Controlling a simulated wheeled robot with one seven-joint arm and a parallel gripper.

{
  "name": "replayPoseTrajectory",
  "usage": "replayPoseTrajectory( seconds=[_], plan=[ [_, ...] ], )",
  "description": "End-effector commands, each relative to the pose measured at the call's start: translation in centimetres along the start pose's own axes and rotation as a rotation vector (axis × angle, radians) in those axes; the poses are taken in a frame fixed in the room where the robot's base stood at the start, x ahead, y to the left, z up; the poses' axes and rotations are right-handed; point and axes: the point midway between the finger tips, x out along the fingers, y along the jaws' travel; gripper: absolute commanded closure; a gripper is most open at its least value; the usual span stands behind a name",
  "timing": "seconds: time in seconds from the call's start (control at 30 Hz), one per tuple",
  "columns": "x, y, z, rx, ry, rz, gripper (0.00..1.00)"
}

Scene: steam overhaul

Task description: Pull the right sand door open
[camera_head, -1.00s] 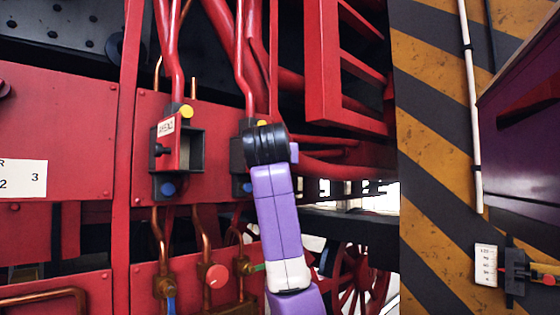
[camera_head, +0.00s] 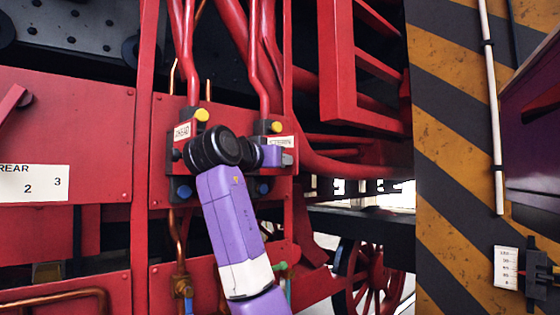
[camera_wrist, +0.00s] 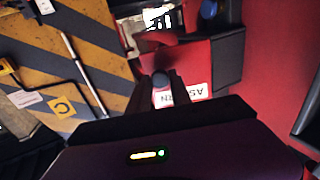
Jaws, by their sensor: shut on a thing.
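The right sand door is a red plate with a white label (camera_head: 281,141) that reads like ASTERN. Its box shows a yellow cap on top and a blue one below, and my arm covers much of it. In the wrist view the red door (camera_wrist: 183,72) lies just beyond my fingers, with a dark box casing beside it. My gripper (camera_head: 287,158) is at the door's front. In the wrist view my gripper (camera_wrist: 160,84) is shut around the door's round black knob (camera_wrist: 160,78). How far the door stands open is hard to tell.
The left sand box, with an AHEAD label (camera_head: 182,131), is partly behind my wrist. Red pipes (camera_head: 263,60) run above both boxes, and copper pipes (camera_head: 178,240) below. A striped yellow-and-black wall (camera_head: 450,120) and a purple cabinet (camera_head: 535,130) stand right.

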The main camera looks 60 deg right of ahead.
Motion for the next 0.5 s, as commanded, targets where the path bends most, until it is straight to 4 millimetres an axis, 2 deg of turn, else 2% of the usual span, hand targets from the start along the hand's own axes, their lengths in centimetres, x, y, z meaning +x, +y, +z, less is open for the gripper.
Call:
replayPoseTrajectory(
  seconds=[0.17,0.2,0.27,0.3,0.5],
  plan=[
    [-0.03,-0.07,-0.04,0.0,0.001,-0.003,1.0],
    [-0.03,-0.07,-0.04,0.0,0.001,-0.003,0.67],
    [-0.02,-0.06,-0.04,0.0,0.001,-0.002,0.56],
    [-0.02,-0.05,-0.03,0.0,0.001,-0.002,0.53],
    [0.0,-0.03,-0.01,0.0,0.0,-0.002,0.53]
  ],
)
